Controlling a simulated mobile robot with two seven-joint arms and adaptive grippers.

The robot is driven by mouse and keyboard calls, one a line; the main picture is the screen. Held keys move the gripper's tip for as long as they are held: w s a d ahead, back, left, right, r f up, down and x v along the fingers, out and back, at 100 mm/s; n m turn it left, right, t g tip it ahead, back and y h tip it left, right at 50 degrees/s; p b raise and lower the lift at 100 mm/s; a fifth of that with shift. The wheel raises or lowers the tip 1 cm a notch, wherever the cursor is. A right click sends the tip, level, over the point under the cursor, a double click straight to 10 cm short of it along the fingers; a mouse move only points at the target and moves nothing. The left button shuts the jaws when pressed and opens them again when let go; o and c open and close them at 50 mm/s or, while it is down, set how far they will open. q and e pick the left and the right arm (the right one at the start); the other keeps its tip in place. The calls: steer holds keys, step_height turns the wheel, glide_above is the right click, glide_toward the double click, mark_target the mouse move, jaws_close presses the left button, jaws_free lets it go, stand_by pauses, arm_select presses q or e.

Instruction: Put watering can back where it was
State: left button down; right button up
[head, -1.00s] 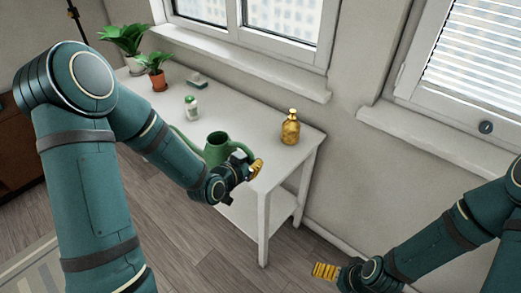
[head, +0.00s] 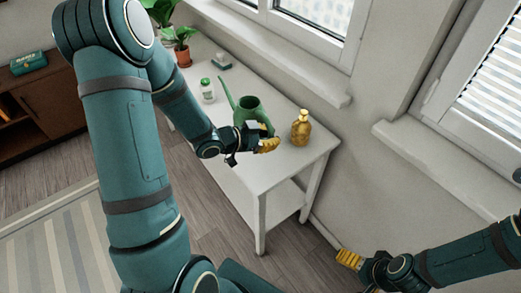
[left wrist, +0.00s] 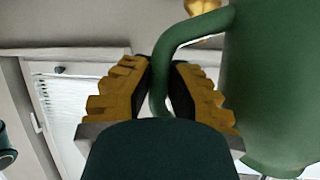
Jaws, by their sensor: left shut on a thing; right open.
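The green watering can (head: 249,109) is at the white table (head: 281,158), with its spout toward the left. I cannot tell whether its base touches the tabletop. My left gripper (head: 268,146) is at the can's near side. In the left wrist view its yellow fingers (left wrist: 161,92) are shut around the can's green handle (left wrist: 176,40), with the can body (left wrist: 270,90) to the right. My right gripper (head: 348,259) is open and empty, low at the lower right, away from the table.
A gold bottle (head: 301,128) stands on the table to the right of the can. A white jar with a green lid (head: 207,90), a small grey-green item (head: 221,62) and a potted plant (head: 182,50) stand farther back. Windows and a wall border the table's far side.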

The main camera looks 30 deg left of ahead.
arm_select(q)
step_height(320, 180, down, 10)
steer(key=b, duration=0.2)
steer(key=shift+b, duration=0.4)
steer(key=shift+r, duration=0.1)
steer(key=shift+f, duration=0.25)
steer(key=c, duration=1)
jaws_free()
steer(key=shift+c, duration=0.2)
steer(key=shift+r, duration=0.15)
